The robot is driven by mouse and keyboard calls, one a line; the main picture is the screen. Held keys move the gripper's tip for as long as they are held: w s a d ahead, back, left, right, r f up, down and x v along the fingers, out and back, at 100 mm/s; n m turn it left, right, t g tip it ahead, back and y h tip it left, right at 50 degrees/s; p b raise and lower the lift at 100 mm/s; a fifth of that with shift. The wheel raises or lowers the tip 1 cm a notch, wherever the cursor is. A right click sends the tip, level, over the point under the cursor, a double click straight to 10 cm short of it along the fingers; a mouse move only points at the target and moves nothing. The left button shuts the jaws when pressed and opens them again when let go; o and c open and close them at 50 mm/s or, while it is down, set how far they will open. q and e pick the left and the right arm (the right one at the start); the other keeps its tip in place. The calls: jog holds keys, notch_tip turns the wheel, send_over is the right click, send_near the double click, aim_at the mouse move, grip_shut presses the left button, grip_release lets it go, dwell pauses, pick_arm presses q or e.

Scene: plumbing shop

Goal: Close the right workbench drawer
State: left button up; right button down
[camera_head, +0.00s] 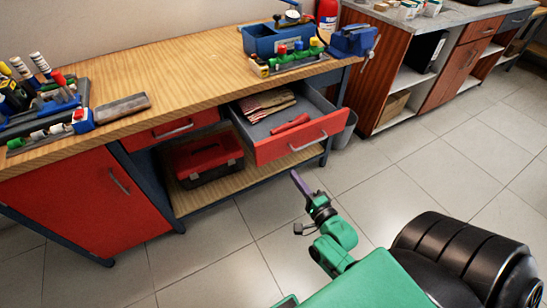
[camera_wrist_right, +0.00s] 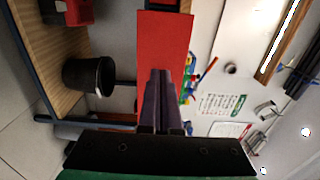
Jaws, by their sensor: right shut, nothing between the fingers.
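The right workbench drawer (camera_head: 268,151) stands pulled out, its red front toward me and its grey inside showing. Its handle (camera_head: 309,142) is a thin grey bar across the front. Striped cloths (camera_head: 267,104) and a red tool (camera_head: 290,123) lie inside. My right gripper (camera_head: 295,175) is shut and empty, just in front of and below the drawer front in the head view. In the right wrist view the gripper's fingers (camera_wrist_right: 160,76) point at the red drawer front (camera_wrist_right: 165,35); I cannot tell whether they touch it. My left gripper is not in view.
The left drawer (camera_head: 165,132) is shut. A red toolbox (camera_head: 205,160) stands on the lower shelf. A dark bin (camera_head: 345,130) stands right of the bench; a black bin also shows in the right wrist view (camera_wrist_right: 88,76). The tiled floor before the bench is clear.

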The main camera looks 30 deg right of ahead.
aim_at(274, 151)
jog(key=w, duration=0.9)
jog(key=shift+w+a, duration=0.15)
jog(key=shift+w, duration=0.2)
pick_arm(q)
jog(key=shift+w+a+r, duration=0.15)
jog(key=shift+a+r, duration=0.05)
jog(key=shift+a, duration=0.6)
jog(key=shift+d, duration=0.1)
pick_arm(e)
jog(key=shift+w, duration=0.1)
